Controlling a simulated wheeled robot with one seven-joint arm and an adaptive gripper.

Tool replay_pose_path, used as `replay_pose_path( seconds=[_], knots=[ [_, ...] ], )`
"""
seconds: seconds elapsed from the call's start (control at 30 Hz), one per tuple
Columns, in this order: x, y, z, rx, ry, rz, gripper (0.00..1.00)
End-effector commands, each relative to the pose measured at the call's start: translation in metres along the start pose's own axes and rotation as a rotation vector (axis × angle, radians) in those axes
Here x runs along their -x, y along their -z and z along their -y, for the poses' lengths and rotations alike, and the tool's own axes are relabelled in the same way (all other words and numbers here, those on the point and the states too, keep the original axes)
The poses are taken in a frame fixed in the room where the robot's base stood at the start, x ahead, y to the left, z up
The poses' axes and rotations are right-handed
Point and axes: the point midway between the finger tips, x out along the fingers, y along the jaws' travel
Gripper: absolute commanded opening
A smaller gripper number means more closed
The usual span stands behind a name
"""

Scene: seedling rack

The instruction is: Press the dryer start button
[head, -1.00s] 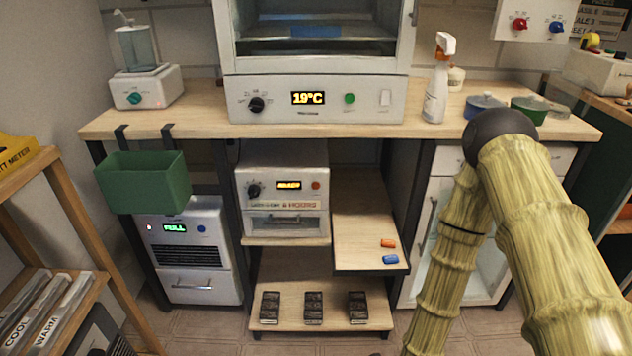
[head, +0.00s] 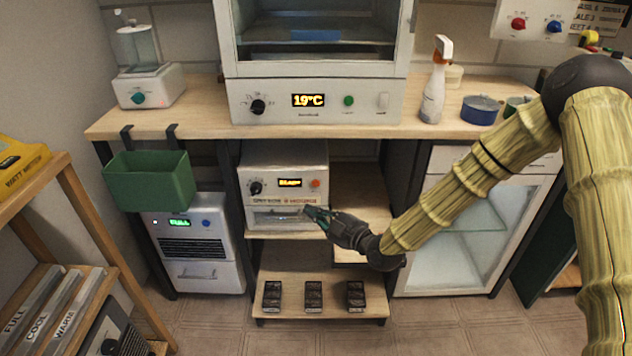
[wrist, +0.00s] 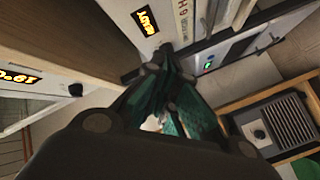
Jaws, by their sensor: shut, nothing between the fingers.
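A white unit (head: 285,155) stands on a shelf under the bench, with a black knob (head: 256,188), a lit display (head: 290,183) and a small orange-red button (head: 316,183). The display also shows in the wrist view (wrist: 146,21) and reads READY. The small lettering on the unit is too blurred to confirm that it is the dryer. My gripper (head: 310,211) is shut and empty in front of the unit's lower right, below the orange-red button. In the wrist view its fingertips (wrist: 168,52) are close to the unit's front; I cannot tell whether they touch it.
A cabinet (head: 380,110) showing 19°C, with a green button (head: 348,101), stands on the bench. A unit with a FULL display (head: 180,223) and blue button is at lower left, below a green bin (head: 150,185). Several dark packs lie on the low shelf (head: 290,290).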

Motion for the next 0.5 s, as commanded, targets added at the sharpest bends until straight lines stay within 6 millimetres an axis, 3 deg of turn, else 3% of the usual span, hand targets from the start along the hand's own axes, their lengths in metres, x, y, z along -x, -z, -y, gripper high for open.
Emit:
replay_pose_path(
  seconds=[0.5],
  knots=[
    [-0.0041, -0.0002, -0.0056, 0.012, -0.006, -0.007, 0.00]
  ],
)
